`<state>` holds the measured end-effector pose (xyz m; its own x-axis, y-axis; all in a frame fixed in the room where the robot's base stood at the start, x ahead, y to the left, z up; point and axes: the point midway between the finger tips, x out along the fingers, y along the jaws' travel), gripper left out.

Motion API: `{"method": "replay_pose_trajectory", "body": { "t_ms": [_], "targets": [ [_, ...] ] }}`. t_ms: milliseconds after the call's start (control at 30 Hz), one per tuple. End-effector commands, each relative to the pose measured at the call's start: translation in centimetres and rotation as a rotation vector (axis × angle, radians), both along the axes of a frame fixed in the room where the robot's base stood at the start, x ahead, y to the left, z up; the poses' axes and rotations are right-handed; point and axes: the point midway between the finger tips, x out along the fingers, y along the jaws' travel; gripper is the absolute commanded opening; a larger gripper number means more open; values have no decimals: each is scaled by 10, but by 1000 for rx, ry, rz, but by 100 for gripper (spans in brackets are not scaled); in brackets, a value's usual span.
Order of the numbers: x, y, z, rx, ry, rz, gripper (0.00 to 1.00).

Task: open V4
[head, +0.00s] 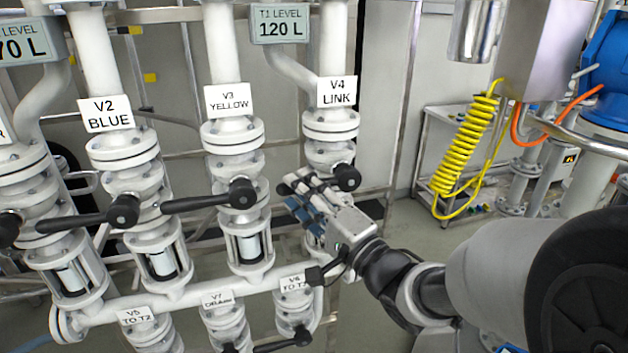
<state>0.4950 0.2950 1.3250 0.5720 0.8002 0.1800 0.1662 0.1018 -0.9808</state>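The V4 LINK label (337,91) hangs on the right pipe of the upper valve row. The V4 valve (330,127) is a white flanged body below it, with a round black handle hub (347,177) on its front. The rest of the V4 handle is hidden behind my gripper, so its direction cannot be told. My gripper (293,196) comes from the lower right, with its fingers just left of the hub and in front of the valve. Whether the fingers are open or shut on the handle cannot be told.
V3 YELLOW (231,134) and V2 BLUE (124,144) stand to the left, their black levers pointing left. Lower valves V5 (146,331), V7 (227,325) and V6 (292,300) lie below the white manifold. A yellow coiled hose (467,145) hangs at the right.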

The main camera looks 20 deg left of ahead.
Motion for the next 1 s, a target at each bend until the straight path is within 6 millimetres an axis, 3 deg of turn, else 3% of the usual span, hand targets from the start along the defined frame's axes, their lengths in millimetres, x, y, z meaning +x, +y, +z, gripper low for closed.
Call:
{"method": "replay_pose_trajectory", "body": {
  "t_ms": [200, 533, 1000],
  "targets": [
    [12, 17, 4, 0, 0, 1, 39],
    [13, 18, 4, 0, 0, -1, 38],
    [13, 18, 4, 0, 0, -1, 7]
  ]
}}
